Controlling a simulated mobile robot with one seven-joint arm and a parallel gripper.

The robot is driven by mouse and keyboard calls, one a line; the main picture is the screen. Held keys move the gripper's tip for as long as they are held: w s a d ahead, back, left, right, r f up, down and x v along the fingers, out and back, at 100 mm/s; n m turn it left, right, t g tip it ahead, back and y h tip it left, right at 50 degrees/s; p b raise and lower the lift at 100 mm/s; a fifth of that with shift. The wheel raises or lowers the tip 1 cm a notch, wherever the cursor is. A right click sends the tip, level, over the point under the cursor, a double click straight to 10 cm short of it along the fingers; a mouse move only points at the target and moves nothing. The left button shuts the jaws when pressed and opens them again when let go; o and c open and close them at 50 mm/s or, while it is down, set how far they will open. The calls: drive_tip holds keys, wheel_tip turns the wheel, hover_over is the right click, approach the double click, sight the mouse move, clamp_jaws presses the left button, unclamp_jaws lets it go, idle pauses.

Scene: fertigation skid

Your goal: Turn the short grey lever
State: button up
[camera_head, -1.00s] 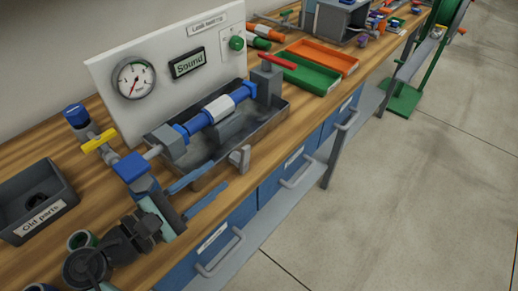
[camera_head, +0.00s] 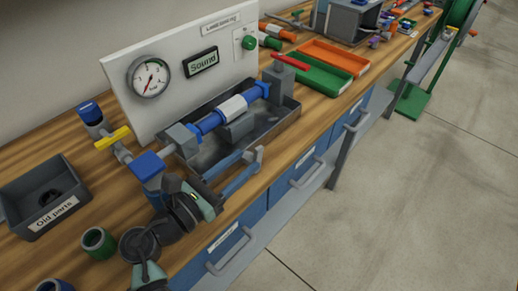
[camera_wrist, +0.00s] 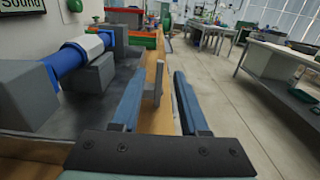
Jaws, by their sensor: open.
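The short grey lever (camera_head: 254,160) stands at the front side of the metal tray, by the bench's front edge. In the wrist view the grey lever (camera_wrist: 153,92) shows upright between my two blue fingers, closer to the left one. My gripper (camera_head: 248,170) is open, its fingers pointing along the bench edge. In the wrist view my gripper (camera_wrist: 159,76) has a clear gap between the lever and the right finger. I cannot tell whether the left finger touches the lever. The lever's base is partly hidden by my fingers in the head view.
The metal tray (camera_head: 290,118) lies under a blue pipe (camera_head: 210,122), with a yellow handle (camera_head: 113,138) at left and a red handle (camera_head: 279,62) at right. A gauge panel (camera_head: 175,95) stands behind. An "Old parts" bin (camera_head: 20,222) is left.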

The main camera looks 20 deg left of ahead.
sight(256, 153)
drive_tip(key=shift+x, duration=2.75)
clamp_jaws()
